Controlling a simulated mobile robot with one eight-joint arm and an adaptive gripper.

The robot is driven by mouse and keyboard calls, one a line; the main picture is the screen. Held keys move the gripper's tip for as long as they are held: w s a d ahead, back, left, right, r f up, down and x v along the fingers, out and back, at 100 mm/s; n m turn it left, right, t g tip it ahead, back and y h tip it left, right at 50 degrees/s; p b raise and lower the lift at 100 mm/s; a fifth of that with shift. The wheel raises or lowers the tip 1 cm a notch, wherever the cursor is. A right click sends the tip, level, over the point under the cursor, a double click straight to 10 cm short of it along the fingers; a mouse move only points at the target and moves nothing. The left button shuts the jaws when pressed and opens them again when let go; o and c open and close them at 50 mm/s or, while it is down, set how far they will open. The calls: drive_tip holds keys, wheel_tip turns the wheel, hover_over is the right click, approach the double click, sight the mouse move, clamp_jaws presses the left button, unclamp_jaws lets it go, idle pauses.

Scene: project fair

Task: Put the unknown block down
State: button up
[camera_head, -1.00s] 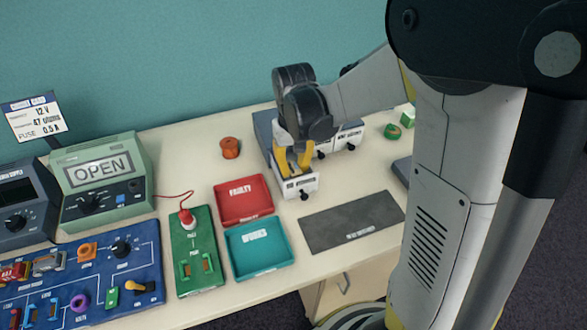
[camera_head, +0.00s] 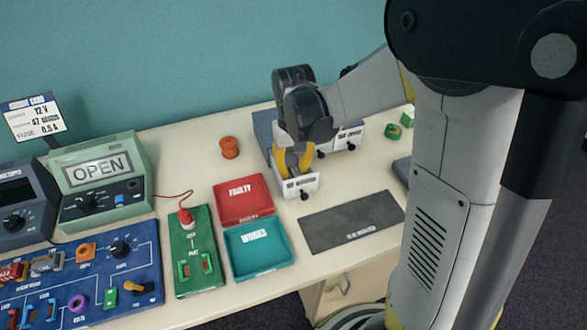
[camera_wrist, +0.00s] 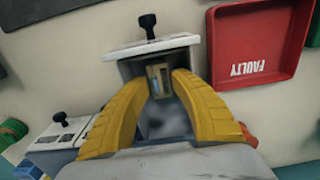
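The unknown block (camera_wrist: 159,80) is a small tan and dark piece in the wrist view, between my fingertips inside a pulled-out white drawer. My gripper (camera_head: 292,172) has its yellow fingers down in that drawer (camera_head: 302,188). The drawer's white front with a black knob (camera_wrist: 148,24) lies just beyond the block. In the head view the block is hidden by my fingers and the drawer.
A second white drawer (camera_head: 350,133) stands out to the right. A red FAULTY tray (camera_head: 243,214), a teal WORKS tray (camera_head: 259,265) and a dark grey mat (camera_head: 352,238) lie in front. An orange spool (camera_head: 229,148) stands left; a green ring (camera_head: 393,131) lies right.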

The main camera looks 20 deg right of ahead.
sight(294, 172)
wheel_tip(294, 172, up, 13)
drive_tip(key=p, duration=0.4)
drive_tip(key=s+r+t, duration=0.5)
drive_tip(key=s+t, duration=0.2)
drive_tip(key=s, duration=0.6)
drive_tip(key=shift+s, duration=0.25)
